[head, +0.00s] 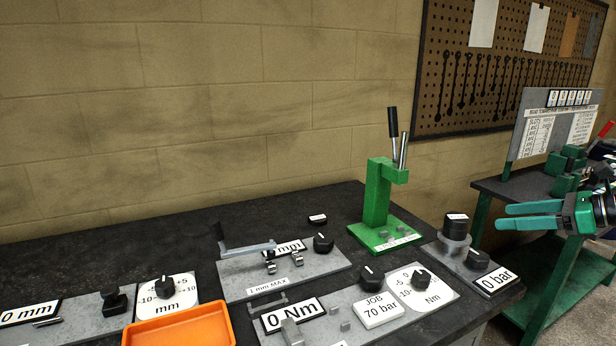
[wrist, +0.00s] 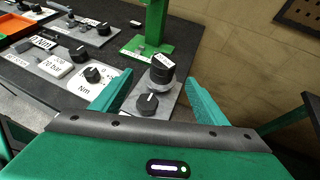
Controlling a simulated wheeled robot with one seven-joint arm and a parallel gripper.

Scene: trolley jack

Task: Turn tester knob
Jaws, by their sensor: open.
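The tester at the right end of the dark bench has a grey plate with a "0 bar" display (head: 494,280), a black round knob (head: 478,258) and a black-topped cylinder (head: 456,226). In the wrist view the knob (wrist: 148,103) has a white pointer mark and shows between my fingers, with the cylinder (wrist: 161,75) just beyond it. My gripper (head: 503,216) is open and empty, its teal fingers pointing left, up and to the right of the tester. The fingers also show in the wrist view (wrist: 160,74). I see no contact with the knob.
A green press (head: 377,195) with upright levers stands behind the tester. To the left are a dial marked Nm (head: 420,280), a "JOB 70 bar" card (head: 378,309) and an orange tray (head: 180,326). A green trolley (head: 545,265) stands at the right.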

